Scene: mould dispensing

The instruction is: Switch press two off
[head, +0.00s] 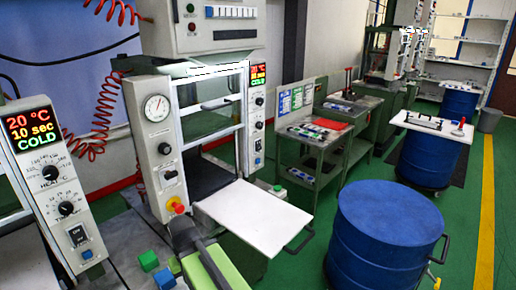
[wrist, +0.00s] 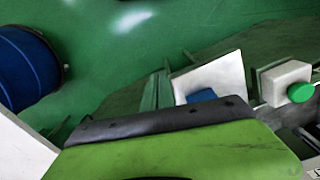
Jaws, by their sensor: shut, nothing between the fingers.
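A near press control panel (head: 58,185) at the left edge has a display reading 20 °C, 10 sec, COLD, two dials and a dark rocker switch (head: 78,236). The middle press (head: 150,135) has a gauge on its left post and a lit control panel (head: 258,110) on its right post, with a small dark switch (head: 258,143). No press number is readable. My gripper (head: 183,232), grey and green, is shut and empty, low in front of the middle press near its red button. Its green and dark body fills the bottom of the wrist view (wrist: 160,130).
A white tray (head: 252,213) sticks out from the middle press. A blue drum (head: 380,240) stands at right. Benches and another drum stand farther back. Green floor is open between the drums and the yellow line.

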